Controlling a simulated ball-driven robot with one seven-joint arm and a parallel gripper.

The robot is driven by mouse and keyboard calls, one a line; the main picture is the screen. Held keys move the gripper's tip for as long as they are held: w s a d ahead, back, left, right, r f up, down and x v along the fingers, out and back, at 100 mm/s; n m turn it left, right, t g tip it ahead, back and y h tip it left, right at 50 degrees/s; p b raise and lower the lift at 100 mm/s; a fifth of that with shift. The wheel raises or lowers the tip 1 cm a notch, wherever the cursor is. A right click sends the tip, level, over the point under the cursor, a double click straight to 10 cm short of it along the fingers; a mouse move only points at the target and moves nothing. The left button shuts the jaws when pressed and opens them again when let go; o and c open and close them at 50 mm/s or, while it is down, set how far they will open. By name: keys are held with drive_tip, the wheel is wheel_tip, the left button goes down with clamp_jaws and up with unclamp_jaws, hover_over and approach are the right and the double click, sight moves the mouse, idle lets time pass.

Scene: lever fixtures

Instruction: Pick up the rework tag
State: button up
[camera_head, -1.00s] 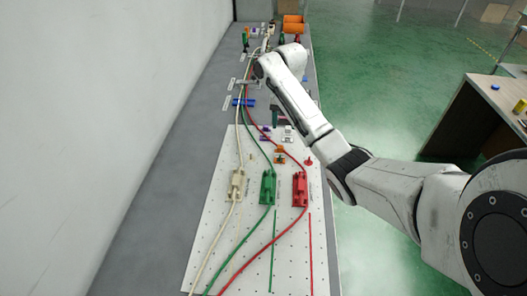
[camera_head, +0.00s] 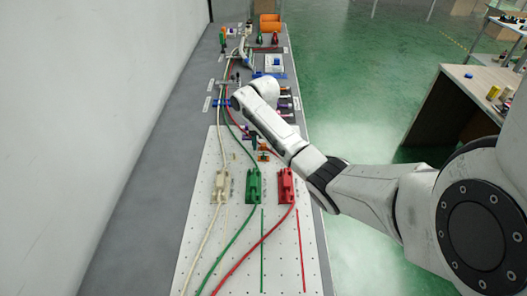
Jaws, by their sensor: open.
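I cannot single out the rework tag; several small white cards, one of them a card (camera_head: 206,103), lie along the left side of the bench, too small to read. What lies directly under my wrist is hidden.
A white pegboard (camera_head: 200,240) bears a cream fixture (camera_head: 219,186), a green fixture (camera_head: 254,186) and a red fixture (camera_head: 286,186) with cables. An orange bin (camera_head: 269,22) stands at the far end.

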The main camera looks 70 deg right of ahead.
drive_tip(key=shift+c, duration=0.5)
clamp_jaws()
drive_tip(key=shift+r, duration=0.15)
drive_tip(key=shift+r, duration=0.3)
wheel_tip(320, 180, up, 2)
drive_tip(key=shift+b, duration=0.3)
drive_tip(key=s+a+r+p, duration=0.7)
drive_tip(key=s+r+p, duration=0.3)
drive_tip(key=s+p, duration=0.1)
drive_tip(key=shift+s+p, duration=0.4)
drive_tip(key=shift+p, duration=0.35)
